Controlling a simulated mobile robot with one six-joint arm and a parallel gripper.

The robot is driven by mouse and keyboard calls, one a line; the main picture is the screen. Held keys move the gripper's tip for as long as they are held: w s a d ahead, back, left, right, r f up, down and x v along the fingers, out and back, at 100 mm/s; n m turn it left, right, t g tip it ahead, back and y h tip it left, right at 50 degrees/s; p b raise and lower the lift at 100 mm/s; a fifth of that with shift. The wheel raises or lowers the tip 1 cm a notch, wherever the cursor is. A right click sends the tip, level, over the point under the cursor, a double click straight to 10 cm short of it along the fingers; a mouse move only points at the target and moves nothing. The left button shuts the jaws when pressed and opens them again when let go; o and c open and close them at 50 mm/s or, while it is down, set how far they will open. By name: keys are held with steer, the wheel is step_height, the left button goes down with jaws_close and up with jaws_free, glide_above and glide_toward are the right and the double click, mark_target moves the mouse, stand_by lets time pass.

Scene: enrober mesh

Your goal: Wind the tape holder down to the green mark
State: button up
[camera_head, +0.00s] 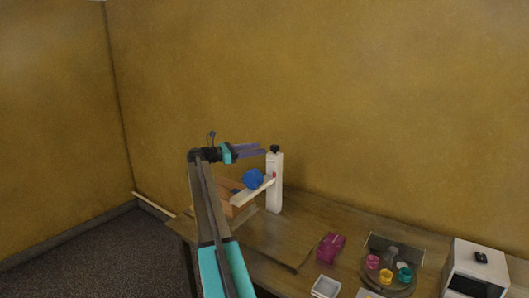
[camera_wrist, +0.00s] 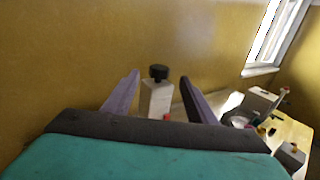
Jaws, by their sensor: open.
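A white upright column (camera_head: 275,188) stands at the back of the wooden table, with a black knob (camera_head: 275,149) on top. A pale arm (camera_head: 262,190) reaches left from the column, with a blue round piece (camera_head: 253,179) at it, likely the tape holder. A small red spot (camera_head: 274,174) shows on the column. I cannot make out a green mark. My gripper (camera_head: 264,150) is open and points at the knob from the left. In the wrist view the knob (camera_wrist: 159,73) and column (camera_wrist: 157,99) appear between the spread purple fingers, apparently beyond them and untouched.
An orange-brown block (camera_head: 236,208) sits by the column's left. To the right are a magenta object (camera_head: 331,247), a white tray (camera_head: 326,287), a round stand with coloured pieces (camera_head: 387,277) and a white box (camera_head: 474,270). The wall is close behind.

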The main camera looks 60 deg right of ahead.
steer(key=shift+b+v, duration=0.5)
steer(key=shift+v, duration=1.85)
